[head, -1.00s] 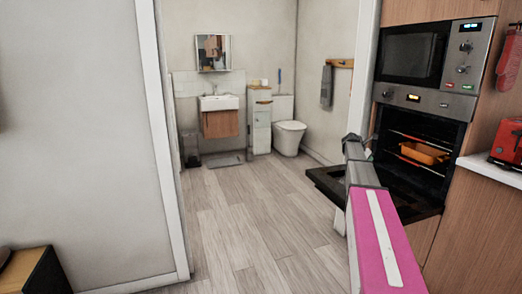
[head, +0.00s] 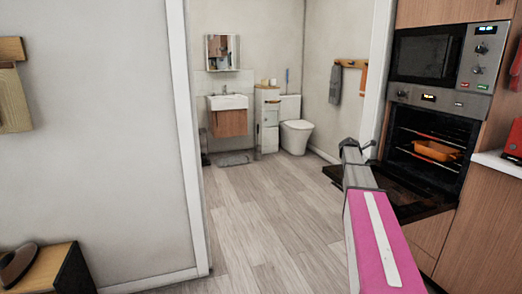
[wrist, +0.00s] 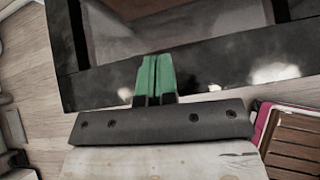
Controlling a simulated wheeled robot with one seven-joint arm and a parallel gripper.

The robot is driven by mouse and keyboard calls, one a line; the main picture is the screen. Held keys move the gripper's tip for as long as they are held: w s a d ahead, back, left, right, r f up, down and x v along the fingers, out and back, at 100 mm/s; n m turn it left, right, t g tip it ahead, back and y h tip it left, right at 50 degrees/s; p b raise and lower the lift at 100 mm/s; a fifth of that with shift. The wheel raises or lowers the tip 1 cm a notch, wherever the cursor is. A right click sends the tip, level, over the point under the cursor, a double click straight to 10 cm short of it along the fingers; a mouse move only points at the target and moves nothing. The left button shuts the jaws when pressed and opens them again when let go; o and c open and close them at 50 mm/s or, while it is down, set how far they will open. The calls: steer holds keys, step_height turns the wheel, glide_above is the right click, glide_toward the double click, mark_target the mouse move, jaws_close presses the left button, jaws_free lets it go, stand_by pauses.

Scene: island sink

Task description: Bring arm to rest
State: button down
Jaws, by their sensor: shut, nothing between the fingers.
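My arm reaches forward at the right of the head view, with its pink link nearest the camera. My gripper (wrist: 154,80) has green fingers that are pressed together with nothing between them. In the wrist view, it is in front of the dark open oven door (wrist: 205,82); I cannot tell the gap between them. In the head view, the far end of the arm overlaps the left edge of the oven door (head: 415,198), and the finger state is too small to tell there.
The oven (head: 405,135) stands open on the right with an orange dish (head: 436,151) inside, below a microwave (head: 420,54). A red appliance (head: 513,140) sits on the counter. A doorway ahead shows clear wooden floor (head: 255,215), a sink (head: 227,102) and a toilet (head: 296,130).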

steer(key=s+a+f+m+g+y, duration=0.1)
steer(key=s+a+f+m+y, duration=0.3)
steer(key=s+a+f+m, duration=0.85)
steer(key=s+a+f+m+g+y, duration=0.1)
steer(key=s+a+f+m, duration=0.3)
steer(key=s+a, duration=0.6)
steer(key=s+a+f+m+g+y, duration=0.1)
steer(key=s+a+f+m+y, duration=0.3)
steer(key=s+a, duration=0.7)
steer(key=s+f, duration=0.2)
steer(key=s, duration=0.2)
steer(key=shift+s+a, duration=0.25)
steer(key=shift+s, duration=0.15)
